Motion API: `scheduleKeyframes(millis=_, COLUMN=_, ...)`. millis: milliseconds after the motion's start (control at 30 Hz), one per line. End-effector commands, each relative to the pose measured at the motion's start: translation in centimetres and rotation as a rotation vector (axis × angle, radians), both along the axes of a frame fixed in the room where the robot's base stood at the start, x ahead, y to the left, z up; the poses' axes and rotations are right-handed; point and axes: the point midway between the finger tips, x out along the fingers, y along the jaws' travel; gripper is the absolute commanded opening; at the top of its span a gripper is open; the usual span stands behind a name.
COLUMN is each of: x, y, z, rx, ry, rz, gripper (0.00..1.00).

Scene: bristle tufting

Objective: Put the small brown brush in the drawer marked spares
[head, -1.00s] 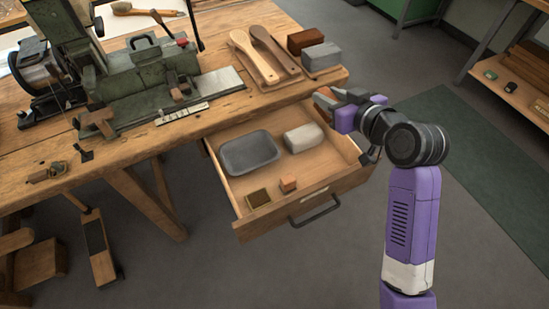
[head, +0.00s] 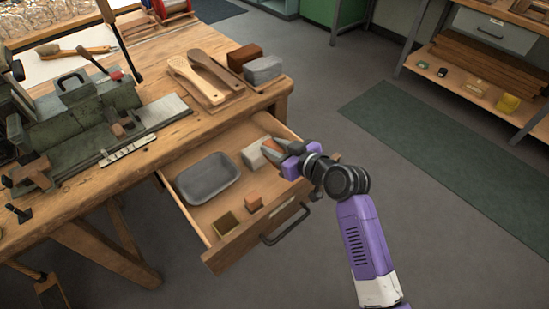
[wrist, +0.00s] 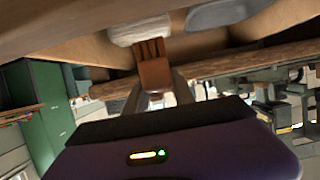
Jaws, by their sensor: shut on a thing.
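My gripper (head: 272,149) is shut on the small brown brush (head: 277,144), over the right side of the open drawer (head: 232,252). In the wrist view the brush (wrist: 155,74) sits between the two fingertips, with its reddish-brown block near the fingers and its darker bristles pointing away. In the head view the fingers partly hide the brush. I cannot tell its exact height above the drawer floor.
The drawer holds a grey tray (head: 208,178), a whitish block (head: 252,156), a small orange-brown block (head: 253,202) and a small brassy square piece (head: 224,224). The bench above carries wooden paddles (head: 195,82), two blocks (head: 262,70) and a green machine (head: 75,120).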

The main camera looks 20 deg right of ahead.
Motion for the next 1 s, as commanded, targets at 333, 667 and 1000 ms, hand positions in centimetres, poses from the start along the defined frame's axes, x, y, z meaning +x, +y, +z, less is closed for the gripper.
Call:
scheduleKeyframes(millis=333, x=0.0, y=0.0, z=-4.1, rx=0.001, ry=0.002, rz=-0.001, gripper=0.0)
scheduleKeyframes(millis=667, x=0.0, y=0.0, z=-4.4, rx=0.0, ry=-0.001, rz=-0.001, gripper=0.0)
scheduleKeyframes(millis=1000, x=0.0, y=0.0, z=-5.4, rx=0.0, ry=-0.001, rz=-0.001, gripper=0.0)
